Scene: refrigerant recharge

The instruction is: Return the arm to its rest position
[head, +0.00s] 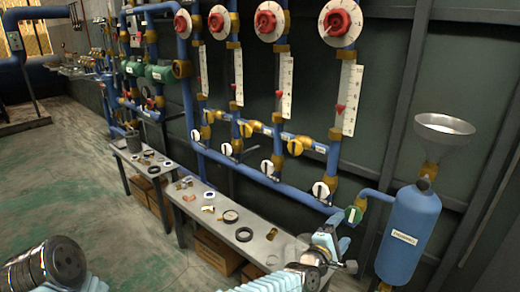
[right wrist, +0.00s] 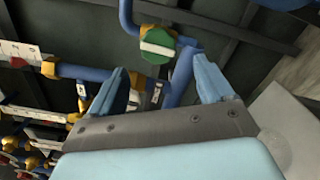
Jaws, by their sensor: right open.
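My right gripper (head: 328,246) is low in the head view, in front of the pipework near the blue tank (head: 408,235). In the right wrist view my right gripper (right wrist: 163,78) has its two light blue fingers wide apart, with nothing held between them. A green valve (right wrist: 158,42) with a white handle shows beyond the fingers, and I see no contact. The same green valve (head: 354,214) is just above and right of the gripper in the head view. Part of my left arm shows at the lower left, but its gripper is out of view.
A metal bench (head: 187,218) with several small parts runs along the wall, boxes (head: 215,250) beneath it. Blue pipes (head: 270,180) with valves and red-knobbed gauges stand behind. A funnel (head: 444,128) tops the tank. The green-stained floor (head: 90,190) at left is open.

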